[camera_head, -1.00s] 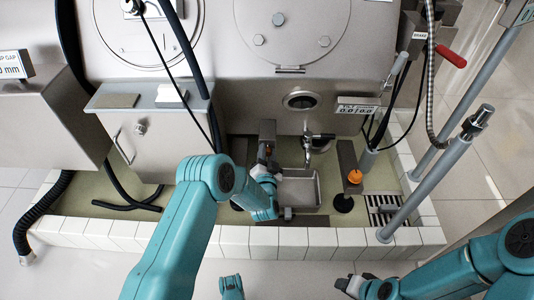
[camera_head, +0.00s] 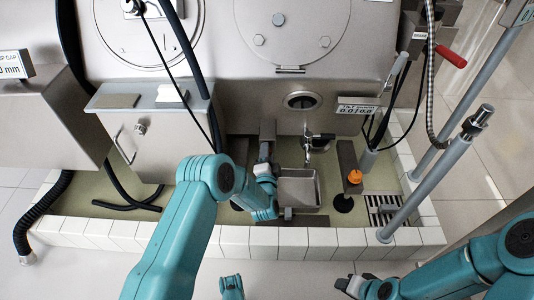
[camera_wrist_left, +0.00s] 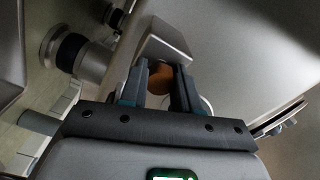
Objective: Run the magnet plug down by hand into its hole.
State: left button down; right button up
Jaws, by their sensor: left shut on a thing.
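My left gripper (camera_head: 265,153) reaches into the tiled basin, close to the front of the steel machine. In the left wrist view, the left gripper (camera_wrist_left: 158,82) is shut on a round copper-brown thing (camera_wrist_left: 163,78), seemingly the magnet plug. Only part of the plug shows between the two fingers. The hole is hidden, so I cannot tell how far in the plug sits. My right gripper (camera_head: 350,285) is low at the right, outside the tiled edge and far from the plug; its jaw gap is unclear.
A steel tray (camera_head: 300,189) and a tap (camera_head: 316,138) are right of my left gripper. An orange knob (camera_head: 355,177) stands farther right, by a drain grate (camera_head: 387,208). A steel cabinet (camera_head: 150,130) stands left. The white tiled edge (camera_head: 290,238) runs in front.

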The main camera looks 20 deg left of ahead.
pick_arm(q)
jog(key=shift+s+f, duration=0.15)
jog(key=shift+f, duration=0.1)
jog(key=m, duration=0.3)
jog(key=c, duration=0.8)
grip_release()
jog(key=shift+r, duration=0.1)
jog(key=shift+o, duration=0.3)
jog(key=p+v, duration=0.1)
jog(key=v, duration=0.2)
jog(key=shift+r+p, duration=0.15)
jog(key=shift+p, duration=0.15)
